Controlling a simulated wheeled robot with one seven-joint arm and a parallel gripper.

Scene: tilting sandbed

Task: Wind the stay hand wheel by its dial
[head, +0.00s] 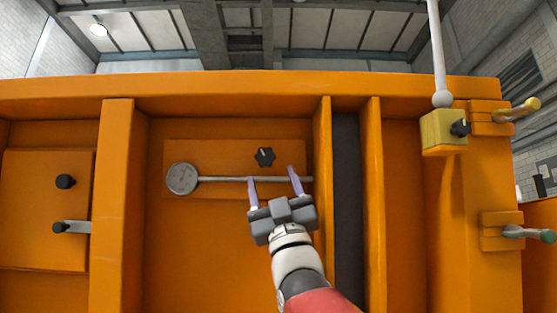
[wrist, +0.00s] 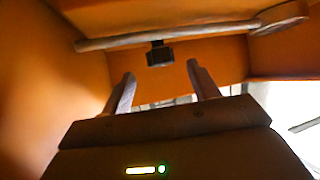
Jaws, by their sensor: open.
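A black star-shaped hand wheel (head: 264,157) sits on an orange plate just above a grey rod (head: 225,179). The round dial (head: 182,179) is at the rod's left end; its reading is too small to make out. My gripper (head: 272,177) is open and empty, its fingertips near the rod and just below the hand wheel. In the wrist view, the dark hand wheel (wrist: 160,55) shows between and beyond my open fingers (wrist: 160,73). The rod (wrist: 150,38) crosses above, with the disc of the dial (wrist: 280,18) at right. I cannot tell whether a finger touches the rod.
Orange upright ribs (head: 322,190) stand close to my gripper's right, beside a dark slot (head: 347,210). At left is a panel with a black knob (head: 65,181) and a grey lever (head: 72,227). At right are a yellow block (head: 443,132) and handles (head: 530,233).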

